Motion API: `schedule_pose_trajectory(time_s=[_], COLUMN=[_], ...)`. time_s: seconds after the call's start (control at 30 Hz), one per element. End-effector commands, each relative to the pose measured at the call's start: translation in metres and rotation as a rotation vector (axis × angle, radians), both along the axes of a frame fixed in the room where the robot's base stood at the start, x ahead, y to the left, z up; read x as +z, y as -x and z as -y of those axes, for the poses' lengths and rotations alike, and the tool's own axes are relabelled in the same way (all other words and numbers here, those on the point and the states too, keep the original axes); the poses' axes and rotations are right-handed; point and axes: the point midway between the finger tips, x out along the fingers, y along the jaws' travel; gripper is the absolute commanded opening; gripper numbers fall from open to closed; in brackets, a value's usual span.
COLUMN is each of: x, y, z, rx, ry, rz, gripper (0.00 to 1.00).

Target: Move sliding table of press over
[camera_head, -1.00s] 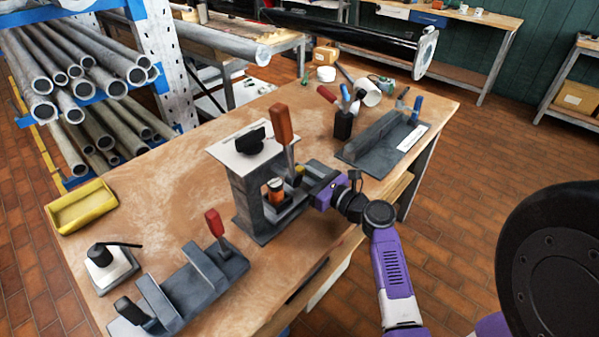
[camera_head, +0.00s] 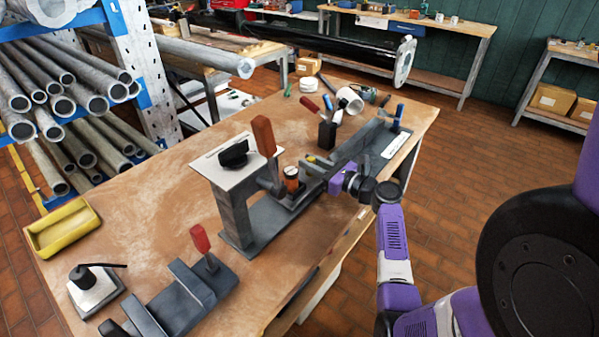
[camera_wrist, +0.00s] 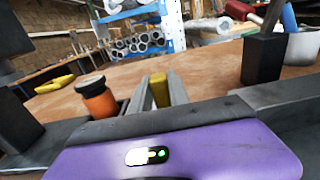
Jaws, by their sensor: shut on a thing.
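The press has a grey column (camera_head: 233,212), a pale top plate (camera_head: 225,172) and a red-orange lever (camera_head: 263,137). Its long grey base (camera_head: 262,232) lies on the bench. An orange cylinder with a dark cap (camera_head: 291,180) stands on the small sliding table (camera_head: 289,197), to the right of the column and clear of the top plate. The cylinder also shows in the wrist view (camera_wrist: 98,100). My gripper (camera_head: 320,163) is beyond the cylinder, at the table's right end. In the wrist view its grey fingers (camera_wrist: 160,93) are shut on a yellow handle (camera_wrist: 159,88).
A grey fixture with a red handle (camera_head: 190,295) is at the front left. A yellow tray (camera_head: 64,228) and a white block with a black lever (camera_head: 93,288) lie left. A dark tool holder (camera_head: 327,133) and a grey fixture with blue handles (camera_head: 375,140) stand close behind my gripper.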

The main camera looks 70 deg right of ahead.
Motion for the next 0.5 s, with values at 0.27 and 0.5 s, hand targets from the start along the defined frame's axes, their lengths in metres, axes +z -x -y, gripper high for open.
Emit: schedule_pose_trajectory(time_s=[0.27, 0.5], x=[-0.0006, -0.0004], y=[0.0028, 0.0027], z=[0.0058, 0.0058], rx=[-0.005, -0.006], ry=[-0.001, -0.001], rz=[0.000, 0.000], gripper=[0.00, 0.44])
